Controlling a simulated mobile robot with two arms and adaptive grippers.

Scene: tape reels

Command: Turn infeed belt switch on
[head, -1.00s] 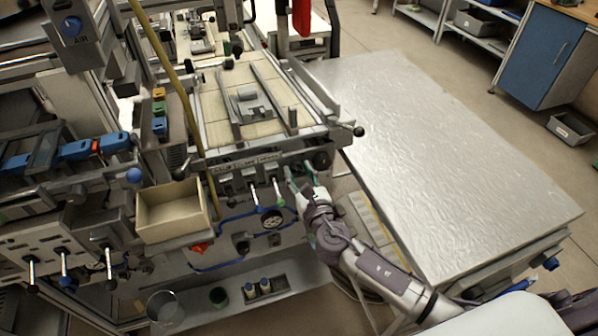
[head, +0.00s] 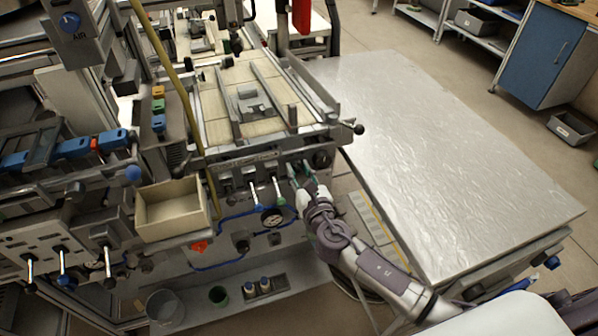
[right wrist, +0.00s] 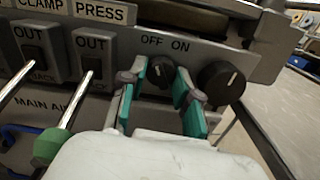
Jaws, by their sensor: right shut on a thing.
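The belt switch is a small dark rotary knob (right wrist: 160,72) under the words OFF and ON on the grey front panel (head: 233,172). In the right wrist view the teal fingers of my right gripper (right wrist: 163,84) stand on both sides of the knob, shut on it. A pale mark shows on the knob, but I cannot tell clearly which word it points to. In the head view my right gripper (head: 299,171) reaches the panel's right part, and its fingers mostly hide the knob. My left gripper is not in view.
A larger black knob (right wrist: 221,82) sits close to the right. The CLAMP and PRESS levers stand to the left, the near one with a green tip (right wrist: 47,147). A beige bin (head: 172,211) is further left. A bare metal table (head: 450,170) lies at the right.

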